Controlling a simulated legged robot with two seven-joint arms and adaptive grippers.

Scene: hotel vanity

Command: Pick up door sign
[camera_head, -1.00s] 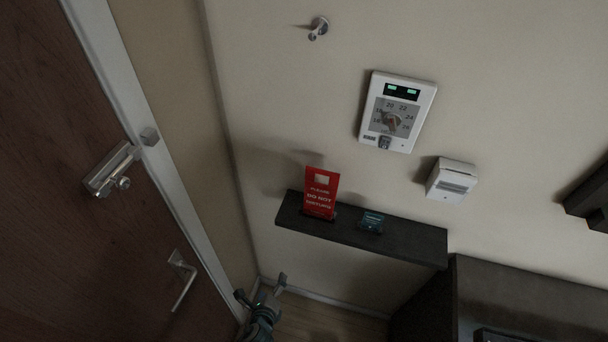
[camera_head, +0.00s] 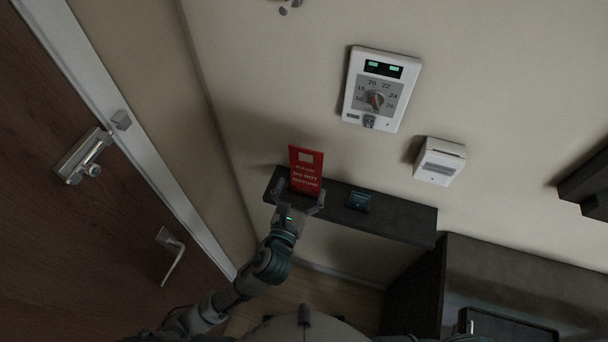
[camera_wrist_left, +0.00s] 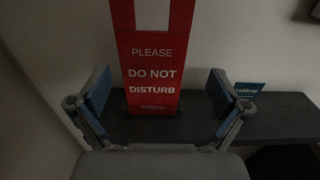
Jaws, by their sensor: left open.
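The door sign (camera_head: 306,167) is a red "Please do not disturb" hanger with a cut-out near its top. It stands upright on a dark wall shelf (camera_head: 400,222) near its left end. In the left wrist view the sign (camera_wrist_left: 153,75) stands between the fingers of my left gripper (camera_wrist_left: 158,92), which is open. A gap shows on each side between the fingers and the sign. In the head view my left gripper (camera_head: 298,196) is at the shelf's front, at the sign's lower part. My right gripper is not in view.
A small teal card (camera_head: 359,201) stands on the shelf right of the sign; it also shows in the left wrist view (camera_wrist_left: 249,89). A thermostat (camera_head: 381,88) and a white box (camera_head: 440,161) are on the wall above. A door with a lever handle (camera_head: 172,254) is at left.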

